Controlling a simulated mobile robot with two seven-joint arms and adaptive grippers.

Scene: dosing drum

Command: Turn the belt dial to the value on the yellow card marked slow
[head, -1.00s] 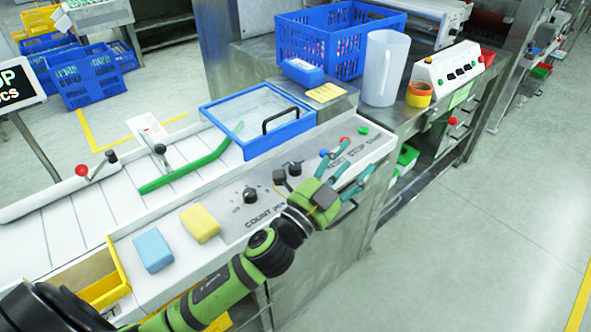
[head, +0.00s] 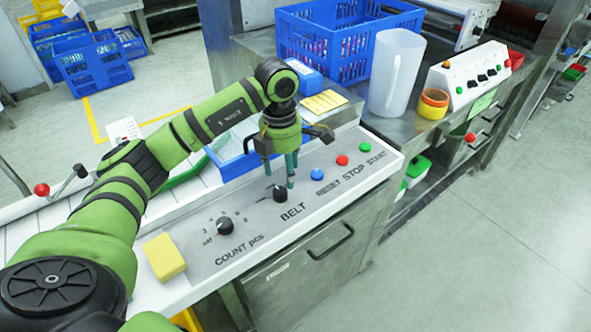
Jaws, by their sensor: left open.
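The belt dial (head: 280,194) is a small black knob on the grey control panel (head: 228,262), above the printed word BELT. My left gripper (head: 280,177) points down just above and behind the dial, with its teal fingers apart and nothing between them. I cannot tell whether a fingertip touches the knob. The dial's scale is mostly hidden or too small to read. A yellow card (head: 324,103) lies on the steel ledge behind the gripper; its writing is too small to read. My right gripper is not in view.
The count dial (head: 225,226) sits left of the belt dial. Blue (head: 317,174), red (head: 342,160) and green (head: 365,147) buttons lie to its right. A yellow block (head: 164,257) stands at the panel's left. A jug (head: 396,75) and blue crate (head: 350,45) stand behind.

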